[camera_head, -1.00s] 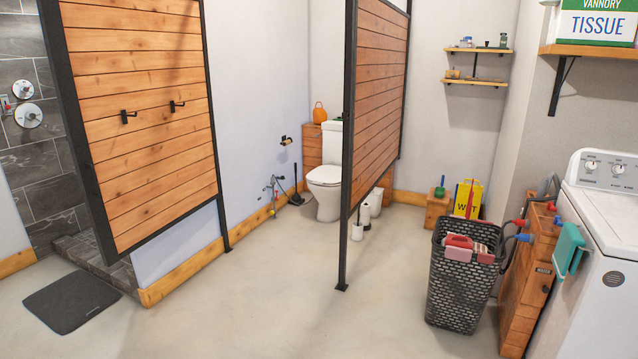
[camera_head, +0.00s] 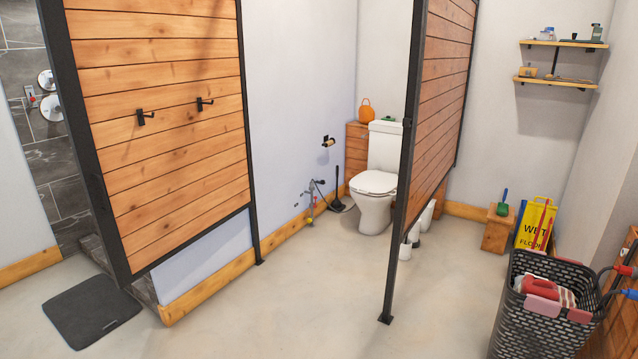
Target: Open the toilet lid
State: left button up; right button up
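The white toilet (camera_head: 376,192) stands in the back corner, between the pale wall and a wooden partition. Its lid (camera_head: 373,183) is down on the bowl. The tank rises behind it, with a small green thing on top. The partition's dark post hides part of the toilet's right side. Neither of my grippers is in the head view.
The right partition (camera_head: 436,110) and left partition (camera_head: 160,120) flank a clear strip of concrete floor (camera_head: 290,290) leading to the toilet. A dark basket (camera_head: 545,310) and yellow wet-floor sign (camera_head: 534,225) stand at right. A dark mat (camera_head: 92,315) lies at left.

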aim_at(373, 181)
jog(key=i, duration=4.7)
